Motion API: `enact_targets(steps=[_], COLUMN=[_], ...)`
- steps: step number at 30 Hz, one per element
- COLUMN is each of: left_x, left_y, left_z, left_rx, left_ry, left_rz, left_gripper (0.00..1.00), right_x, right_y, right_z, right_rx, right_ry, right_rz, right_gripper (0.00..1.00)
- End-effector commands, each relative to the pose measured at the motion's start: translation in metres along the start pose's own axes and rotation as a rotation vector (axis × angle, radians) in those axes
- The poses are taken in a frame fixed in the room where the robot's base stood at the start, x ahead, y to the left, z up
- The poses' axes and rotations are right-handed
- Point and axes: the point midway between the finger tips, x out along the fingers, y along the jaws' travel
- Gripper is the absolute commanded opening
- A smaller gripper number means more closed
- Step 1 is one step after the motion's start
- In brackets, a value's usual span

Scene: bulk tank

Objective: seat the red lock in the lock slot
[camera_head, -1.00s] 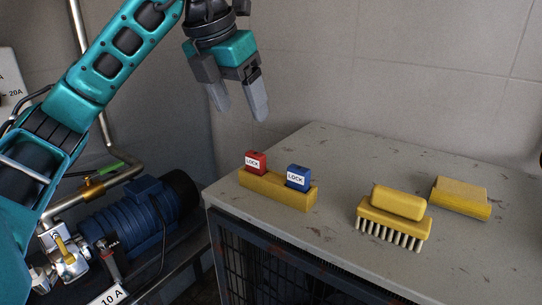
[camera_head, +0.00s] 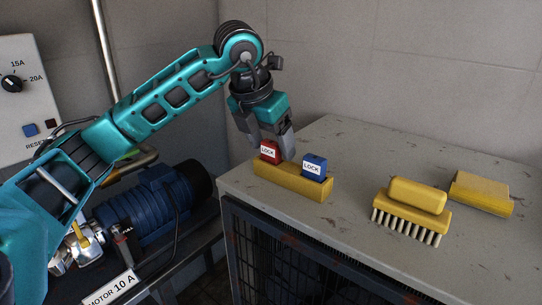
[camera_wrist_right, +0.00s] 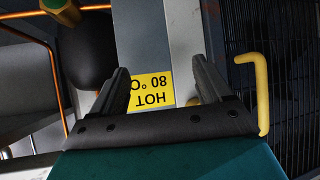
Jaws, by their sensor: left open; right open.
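The red lock (camera_head: 269,152) stands in a yellow block (camera_head: 290,182) on the grey cabinet top, at the block's left end. A blue lock (camera_head: 313,168) stands at its right end. My left gripper (camera_head: 270,151) is open and pointing down, its fingers at the red lock, one on each side as it appears. I cannot tell whether they touch it. My right gripper (camera_wrist_right: 162,76) is open and empty in the right wrist view, over a yellow "HOT 80°" label (camera_wrist_right: 152,91). I cannot make out the lock slot.
A yellow brush (camera_head: 412,208) and a yellow sponge-like block (camera_head: 481,193) lie on the cabinet top (camera_head: 350,150) to the right. A blue motor (camera_head: 155,205) sits lower left. A control box with a dial (camera_head: 22,90) is at the far left. A yellow hooked handle shows in the right wrist view (camera_wrist_right: 262,95).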

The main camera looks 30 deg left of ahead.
Motion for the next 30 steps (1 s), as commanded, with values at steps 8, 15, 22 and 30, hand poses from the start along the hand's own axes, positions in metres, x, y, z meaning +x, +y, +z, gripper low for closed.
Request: enact_targets(steps=[8,15,22,30], left_x=[0.0051,0.0047,0.0046,0.0042], left_y=[-0.0002,-0.0004,-0.0004,-0.0004], left_z=[-0.0001,0.0000,0.0001,0.0003], left_rx=[0.001,0.001,0.001,0.000], left_ry=[0.000,0.000,-0.001,-0.002], left_rz=[0.000,0.000,0.000,-0.001], left_gripper=[0.72,0.51,0.29,0.13], right_x=[0.0011,0.0010,0.0009,0.0003], right_y=[0.0006,0.0006,0.0006,0.0003], right_z=[-0.0028,-0.0028,-0.0026,-0.0015], right_rx=[-0.001,-0.001,-0.001,-0.001], right_ry=[0.006,0.006,0.006,0.003], right_rz=[0.001,0.001,0.001,0.000], right_gripper=[0.78,0.78,0.78,0.78])
